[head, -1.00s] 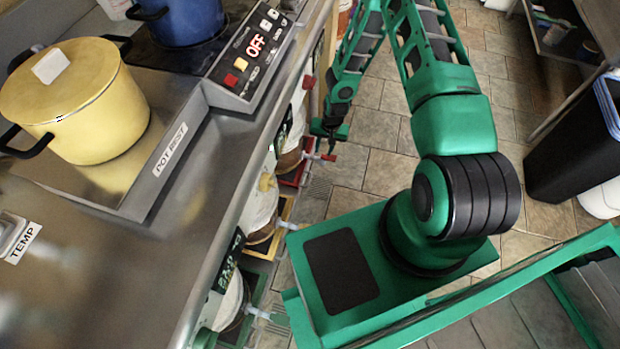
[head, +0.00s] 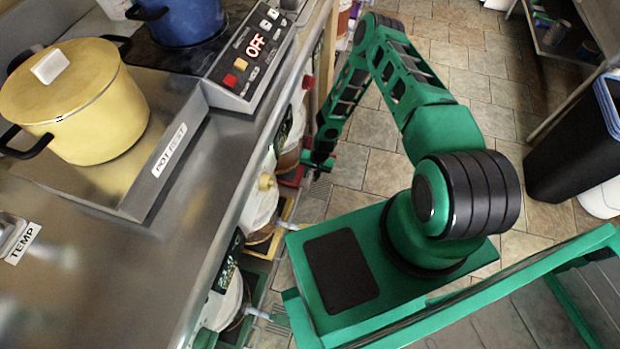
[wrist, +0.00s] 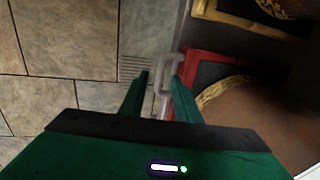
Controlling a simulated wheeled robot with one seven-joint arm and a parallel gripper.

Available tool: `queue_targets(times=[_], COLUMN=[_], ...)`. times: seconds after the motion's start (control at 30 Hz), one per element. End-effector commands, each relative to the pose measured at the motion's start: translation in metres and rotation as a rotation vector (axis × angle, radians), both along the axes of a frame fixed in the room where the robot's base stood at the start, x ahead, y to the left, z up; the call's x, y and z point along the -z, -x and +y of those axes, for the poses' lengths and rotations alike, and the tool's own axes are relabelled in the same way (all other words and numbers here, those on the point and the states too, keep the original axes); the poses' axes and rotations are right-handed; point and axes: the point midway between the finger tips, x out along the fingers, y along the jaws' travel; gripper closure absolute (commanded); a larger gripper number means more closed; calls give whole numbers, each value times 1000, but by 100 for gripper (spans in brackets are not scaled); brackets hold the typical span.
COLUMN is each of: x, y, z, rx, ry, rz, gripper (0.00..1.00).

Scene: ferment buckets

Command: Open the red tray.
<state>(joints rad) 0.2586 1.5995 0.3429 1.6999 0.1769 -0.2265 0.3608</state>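The red tray (head: 292,178) is low under the steel counter in the head view, partly hidden by the counter and my arm. In the wrist view its red rim (wrist: 197,62) runs beside and beyond my right finger, with a brown bucket (wrist: 275,110) standing in it. My gripper (wrist: 160,82) has its two fingers apart, pointing at a pale, translucent hook-shaped piece (wrist: 168,66) at the tray's outer side. This piece shows between and just past the fingertips. I cannot tell whether they touch it, or whether it is a handle or a tap. In the head view my gripper (head: 318,160) is small and dark.
A yellow tray (wrist: 262,22) lies beside the red one, and a green tray (head: 258,285) is nearer in the head view. The counter edge (head: 250,185) overhangs the trays. Tiled floor (head: 365,155) is free to their right. A black bin (head: 570,140) stands at far right.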

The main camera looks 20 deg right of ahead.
Motion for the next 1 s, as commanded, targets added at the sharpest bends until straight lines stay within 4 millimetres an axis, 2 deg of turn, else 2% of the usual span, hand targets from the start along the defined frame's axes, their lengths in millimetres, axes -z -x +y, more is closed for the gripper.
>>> queue_targets(times=[0.2, 0.57, 0.63, 0.7, 1.0], x=[20, 24, 24, 24, 24], y=[-2, -2, -2, -3, -1], z=[3, 4, 4, 4, 4], rx=[0, -1, -1, -1, -4], ry=[-1, 0, 0, 0, 1], rz=[1, 1, 1, 1, 1], gripper=[71, 71, 83, 99, 100])
